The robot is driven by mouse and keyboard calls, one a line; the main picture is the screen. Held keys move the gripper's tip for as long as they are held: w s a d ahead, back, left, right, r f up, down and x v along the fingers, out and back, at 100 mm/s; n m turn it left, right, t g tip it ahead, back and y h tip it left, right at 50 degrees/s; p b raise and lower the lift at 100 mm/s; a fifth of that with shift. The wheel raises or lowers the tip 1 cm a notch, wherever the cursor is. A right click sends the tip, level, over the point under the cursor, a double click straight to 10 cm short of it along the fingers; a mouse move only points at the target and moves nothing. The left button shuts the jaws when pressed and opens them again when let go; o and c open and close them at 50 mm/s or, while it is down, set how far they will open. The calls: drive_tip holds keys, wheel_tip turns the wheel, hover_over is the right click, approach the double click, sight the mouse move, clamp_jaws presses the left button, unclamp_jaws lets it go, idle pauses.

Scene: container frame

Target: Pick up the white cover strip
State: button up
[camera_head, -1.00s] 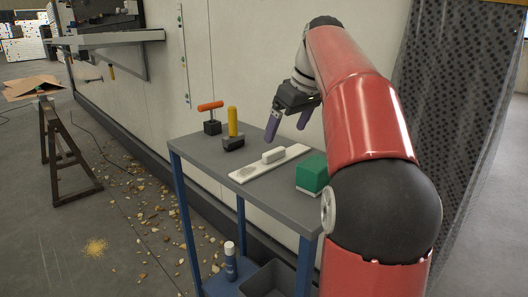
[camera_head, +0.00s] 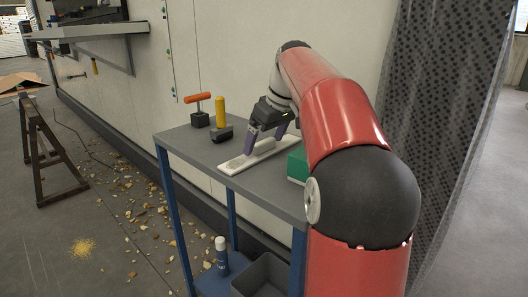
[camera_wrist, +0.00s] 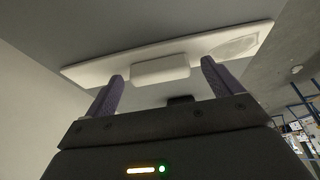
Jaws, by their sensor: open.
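The white cover strip (camera_head: 234,168) lies flat on the grey top of a small table. It has a raised white block in its middle, clear in the wrist view (camera_wrist: 160,69), and a speckled oval patch near one end. My gripper (camera_head: 263,146) is open and low over the strip, its purple fingers pointing down at the middle part. In the wrist view the fingers (camera_wrist: 163,78) appear on either side of the raised block, with nothing held between them. Whether they touch the strip cannot be told. The gripper partly hides the block in the head view.
A green block (camera_head: 297,166) stands close on the right, partly behind my arm. An orange-handled tool (camera_head: 198,108) and a yellow-handled tool (camera_head: 221,115) stand at the back left of the grey table (camera_head: 270,188). A wall runs behind the table.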

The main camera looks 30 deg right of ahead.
sight(266, 141)
drive_tip(key=c, duration=1.2)
drive_tip(key=shift+r, duration=0.1)
wheel_tip(266, 141, up, 10)
drive_tip(key=p, duration=0.3)
